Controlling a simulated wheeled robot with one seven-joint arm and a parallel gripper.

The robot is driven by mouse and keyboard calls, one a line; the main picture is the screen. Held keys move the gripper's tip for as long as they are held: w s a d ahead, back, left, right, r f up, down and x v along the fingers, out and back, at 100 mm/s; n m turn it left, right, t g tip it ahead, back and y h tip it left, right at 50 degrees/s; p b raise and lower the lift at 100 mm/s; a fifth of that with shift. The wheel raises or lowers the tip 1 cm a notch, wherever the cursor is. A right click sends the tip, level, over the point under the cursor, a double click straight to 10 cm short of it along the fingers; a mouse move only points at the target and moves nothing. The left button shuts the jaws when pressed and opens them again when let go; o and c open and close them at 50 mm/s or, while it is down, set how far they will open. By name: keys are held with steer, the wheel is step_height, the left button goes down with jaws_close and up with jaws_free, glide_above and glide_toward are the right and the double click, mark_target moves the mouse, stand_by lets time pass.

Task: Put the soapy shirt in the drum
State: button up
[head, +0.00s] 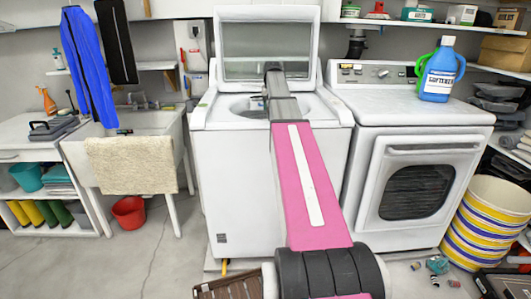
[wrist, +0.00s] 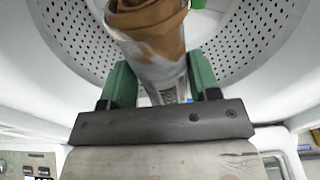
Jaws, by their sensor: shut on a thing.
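My gripper (wrist: 160,80), with two green fingers, is shut on a rolled brown and whitish cloth bundle, the soapy shirt (wrist: 150,22). The shirt extends past the fingers to the top of the wrist view. The perforated drum wall (wrist: 72,32) shows on both sides, so the shirt is at or inside the drum; its height above the bottom is unclear. In the head view the white top-loading washer (head: 240,180) has its lid (head: 230,45) raised. My arm reaches over its round opening (head: 235,108) and hides the gripper and shirt.
A small green patch (wrist: 198,4) shows beyond the shirt. A white dryer (head: 410,115) stands to the right with a blue softener bottle (head: 438,75) on top. A sink (head: 125,125) with a beige towel (head: 132,165) is left. A striped basket (head: 480,225) stands right.

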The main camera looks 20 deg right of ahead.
steer(key=f, duration=0.3)
steer(key=shift+w+a+f, duration=0.15)
steer(key=shift+a, duration=0.05)
step_height(320, 180, down, 10)
steer(key=shift+r, duration=0.2)
steer(key=shift+f, duration=0.6)
steer(key=o, duration=1.1)
steer(key=shift+c, duration=0.2)
steer(key=r, duration=0.4)
steer(key=s+r, duration=0.1)
steer(key=r, duration=0.8)
steer(key=shift+s+a+r, duration=0.1)
steer(key=shift+s+a, duration=0.05)
steer(key=shift+a, duration=0.05)
